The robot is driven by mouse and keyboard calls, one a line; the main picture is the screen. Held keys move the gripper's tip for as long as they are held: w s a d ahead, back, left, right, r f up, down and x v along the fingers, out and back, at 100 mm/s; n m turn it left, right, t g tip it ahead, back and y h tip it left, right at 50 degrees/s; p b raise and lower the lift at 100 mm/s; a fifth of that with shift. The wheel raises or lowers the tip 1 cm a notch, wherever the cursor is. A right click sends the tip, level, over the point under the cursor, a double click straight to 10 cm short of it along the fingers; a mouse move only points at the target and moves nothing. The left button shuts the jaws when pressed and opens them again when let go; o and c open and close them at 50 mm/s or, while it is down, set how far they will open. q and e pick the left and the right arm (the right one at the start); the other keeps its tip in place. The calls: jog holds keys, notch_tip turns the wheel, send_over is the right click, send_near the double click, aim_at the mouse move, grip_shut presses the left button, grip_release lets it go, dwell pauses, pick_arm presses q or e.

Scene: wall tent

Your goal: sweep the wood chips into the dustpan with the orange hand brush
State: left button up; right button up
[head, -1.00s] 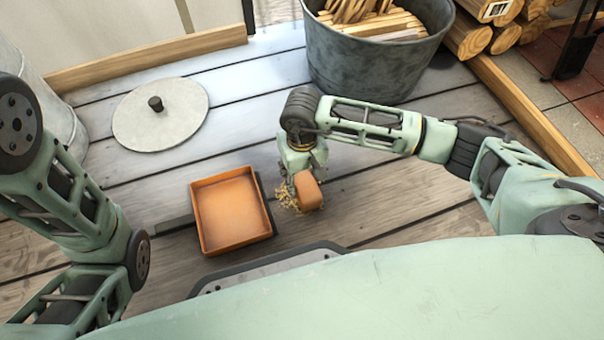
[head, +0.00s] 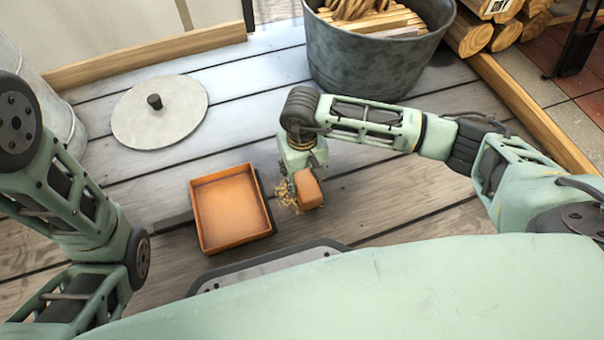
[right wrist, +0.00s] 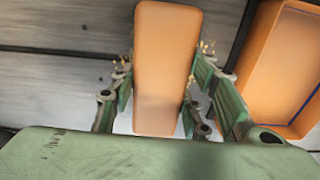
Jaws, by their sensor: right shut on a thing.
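The orange hand brush (head: 308,189) is held low at the plank floor by my right gripper (head: 297,172). In the right wrist view the brush (right wrist: 165,65) sits between the two fingers of the gripper (right wrist: 160,95), which are shut on it. Wood chips (head: 287,194) lie in a small pile at the left side of the brush, partly hidden by it and the gripper. The orange dustpan (head: 232,208) lies on the floor left of the chips, a short gap away. It looks empty; it also shows in the right wrist view (right wrist: 268,75). My left gripper is out of view.
A metal tub (head: 370,62) with split wood stands behind my right arm. A round grey lid (head: 160,118) lies at the back left. Logs (head: 500,30) are stacked at the back right, beyond a wooden beam (head: 530,110). The planks around the dustpan are mostly clear.

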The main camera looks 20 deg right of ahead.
aim_at(311, 197)
jog(key=shift+f+b, duration=0.45)
jog(key=shift+f, duration=0.05)
dwell(0.8)
jog(key=shift+s+r+p, duration=0.1)
jog(key=shift+s+p, duration=0.35)
jog(key=shift+s, duration=0.65)
jog(key=shift+s+p, duration=0.45)
jog(key=shift+s, duration=0.65)
jog(key=shift+s, duration=0.1)
jog(key=shift+s+d+p, duration=0.1)
jog(key=shift+s+p, duration=0.3)
jog(key=shift+s, duration=0.6)
